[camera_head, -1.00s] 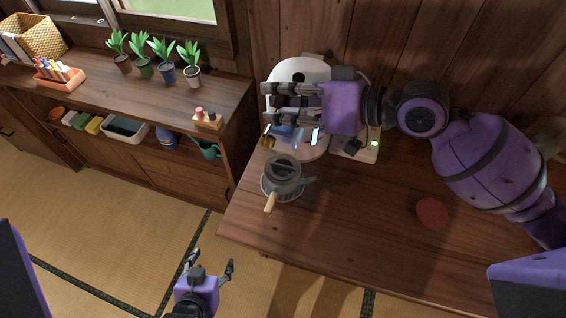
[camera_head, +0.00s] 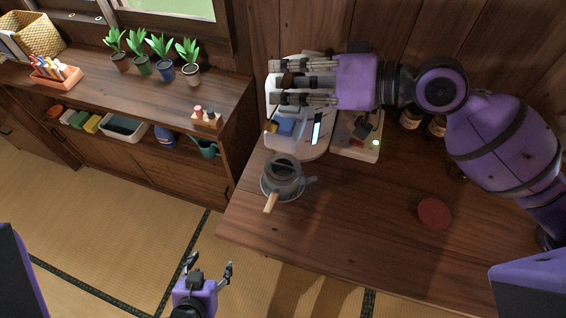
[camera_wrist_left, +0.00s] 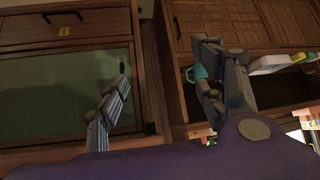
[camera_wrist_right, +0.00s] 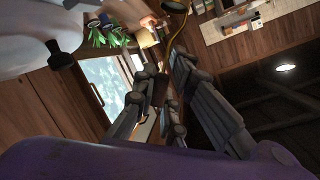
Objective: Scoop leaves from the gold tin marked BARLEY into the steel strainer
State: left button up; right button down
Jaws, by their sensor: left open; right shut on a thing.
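My right gripper (camera_head: 277,89) is over the white round-ended stand at the back left of the table. It is shut on a slim brown handle, which shows between its fingers in the right wrist view (camera_wrist_right: 160,92). A small golden piece (camera_head: 270,126) hangs below the fingers; it looks like the scoop's end. A grey steel vessel (camera_head: 286,169), probably the strainer, sits nearer the table's left edge with a pale wooden handle towards me. My left gripper (camera_head: 209,269) is open and empty over the floor. I cannot make out a BARLEY mark on any tin.
Dark bottles with labels (camera_head: 410,118) stand partly behind my right arm. A red disc (camera_head: 434,213) lies on the table (camera_head: 350,225). The table front is clear.

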jog(key=shift+w+f, duration=0.1)
jog(key=shift+f, duration=0.1)
jog(key=shift+w+d+r, duration=0.1)
jog(key=shift+w, duration=0.2)
jog(key=shift+d+m+b, duration=0.15)
jog(key=shift+m+b, duration=0.15)
jog(key=shift+b, duration=0.1)
jog(key=shift+y, duration=0.3)
jog(key=shift+w+f, duration=0.2)
jog(key=shift+w, duration=0.1)
pick_arm(q)
jog(key=shift+s+a+f+b, duration=0.1)
jog(key=shift+s+f+b, duration=0.1)
jog(key=shift+f, duration=0.25)
jog(key=shift+s+a+f+b, duration=0.1)
jog(key=shift+s+f+b, duration=0.1)
jog(key=shift+f, duration=0.2)
pick_arm(e)
jog(key=shift+d+m, duration=0.2)
jog(key=shift+m, duration=0.1)
pick_arm(q)
jog(key=shift+s+d+f, duration=0.1)
pick_arm(e)
jog(key=shift+s, duration=0.1)
jog(key=shift+g, duration=0.3)
